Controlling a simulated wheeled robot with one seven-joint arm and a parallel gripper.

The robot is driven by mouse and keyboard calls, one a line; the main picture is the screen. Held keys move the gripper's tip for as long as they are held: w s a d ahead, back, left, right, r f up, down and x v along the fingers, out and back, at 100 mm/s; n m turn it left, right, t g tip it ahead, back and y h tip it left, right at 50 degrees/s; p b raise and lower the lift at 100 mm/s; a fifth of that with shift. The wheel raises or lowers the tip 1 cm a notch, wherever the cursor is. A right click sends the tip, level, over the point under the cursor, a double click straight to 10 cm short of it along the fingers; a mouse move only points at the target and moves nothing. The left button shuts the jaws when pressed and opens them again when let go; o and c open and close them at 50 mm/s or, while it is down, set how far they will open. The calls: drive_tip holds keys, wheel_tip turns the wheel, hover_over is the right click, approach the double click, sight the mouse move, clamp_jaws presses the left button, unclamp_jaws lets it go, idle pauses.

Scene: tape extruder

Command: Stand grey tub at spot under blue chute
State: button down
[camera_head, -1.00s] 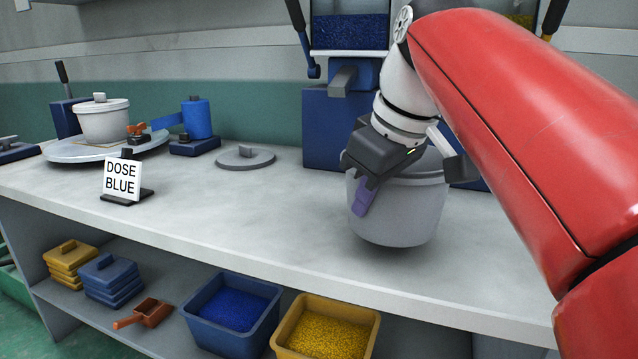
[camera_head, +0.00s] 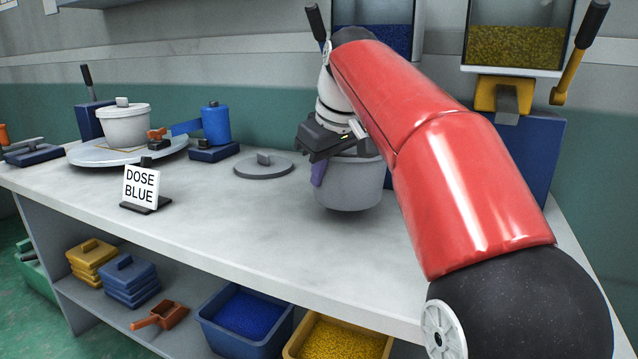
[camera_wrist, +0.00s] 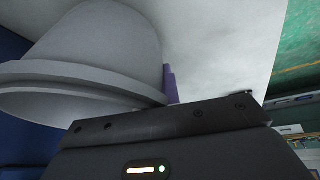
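The grey tub (camera_head: 350,185) is upright at the right of the bench, in front of the blue chute's stand. It fills the upper left of the wrist view (camera_wrist: 95,50). My gripper (camera_head: 318,172) is at the tub's left side near the rim, with a purple finger against the outer wall; that finger also shows in the wrist view (camera_wrist: 171,84). It appears shut on the tub's wall; the other finger is hidden. Whether the tub's base touches the bench cannot be told. The blue hopper (camera_head: 400,40) is behind my arm; its chute outlet is hidden.
A yellow chute (camera_head: 505,95) stands at the right. A grey lid (camera_head: 263,165) lies on the bench, left of the tub. A "DOSE BLUE" sign (camera_head: 140,187) and a white pot (camera_head: 124,125) on a round plate are further left. The bench (camera_head: 240,215) front middle is clear.

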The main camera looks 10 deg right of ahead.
sight(320, 190)
drive_tip(key=shift+w+a+r, duration=0.1)
drive_tip(key=shift+w, duration=0.15)
drive_tip(key=shift+f+b, duration=0.6)
drive_tip(key=shift+f, duration=1.15)
drive_tip(key=shift+f, duration=0.1)
drive_tip(key=c, duration=1.6)
unclamp_jaws()
drive_tip(key=shift+f, duration=0.1)
drive_tip(key=p+v, duration=0.3)
drive_tip(key=v, duration=0.9)
